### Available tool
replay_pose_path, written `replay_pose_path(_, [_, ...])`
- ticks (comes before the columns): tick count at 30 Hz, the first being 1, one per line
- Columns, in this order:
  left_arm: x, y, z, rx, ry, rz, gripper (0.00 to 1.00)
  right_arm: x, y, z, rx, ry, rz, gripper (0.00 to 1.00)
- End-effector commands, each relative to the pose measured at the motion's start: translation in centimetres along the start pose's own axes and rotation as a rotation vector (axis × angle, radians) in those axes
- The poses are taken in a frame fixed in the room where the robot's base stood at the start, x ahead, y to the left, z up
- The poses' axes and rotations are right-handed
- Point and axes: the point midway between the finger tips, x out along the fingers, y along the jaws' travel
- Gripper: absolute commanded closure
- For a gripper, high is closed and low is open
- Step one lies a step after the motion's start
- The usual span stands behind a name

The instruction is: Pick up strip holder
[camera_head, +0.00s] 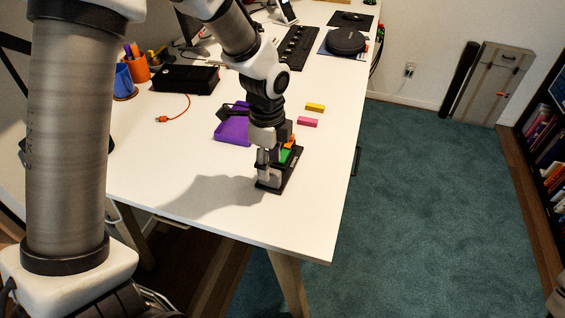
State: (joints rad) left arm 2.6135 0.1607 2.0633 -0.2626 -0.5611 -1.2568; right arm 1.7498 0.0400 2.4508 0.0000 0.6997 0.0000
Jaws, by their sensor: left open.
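The strip holder (293,178) looks like a small black stand on the white table near its right front edge. Green and orange pieces show in it. My left gripper (267,178) points down at the holder from above and is open. Its fingers are at the holder's left side and cover part of it. I cannot tell whether they touch it.
A purple tray (232,131) lies just behind and left of the gripper. A yellow block (315,107) and a pink block (307,122) lie behind the holder. A black box (185,79) stands farther back. The table's front left is clear.

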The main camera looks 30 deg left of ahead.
Motion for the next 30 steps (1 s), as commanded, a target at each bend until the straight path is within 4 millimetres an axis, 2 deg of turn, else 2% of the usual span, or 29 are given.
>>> replay_pose_path(9, [5.1,-0.3,0.3,0.000,0.000,0.002,0.48,1.2,0.0,-0.1,0.000,0.001,0.000,0.60])
replay_pose_path(16, [5.4,-0.4,0.3,0.000,0.001,-0.001,0.48,1.1,0.0,-0.1,0.000,0.001,0.000,0.60])
replay_pose_path(20, [5.4,-0.4,0.3,0.000,0.001,-0.001,0.94,1.1,0.0,-0.1,0.000,0.001,0.000,0.60])
replay_pose_path(21, [5.4,-0.4,0.3,0.000,0.001,-0.001,1.00,1.1,0.0,-0.1,0.000,0.001,0.000,0.60])
replay_pose_path(30, [5.3,-0.4,0.3,0.000,0.001,-0.001,1.00,1.1,0.0,-0.1,0.000,0.001,0.000,0.60])
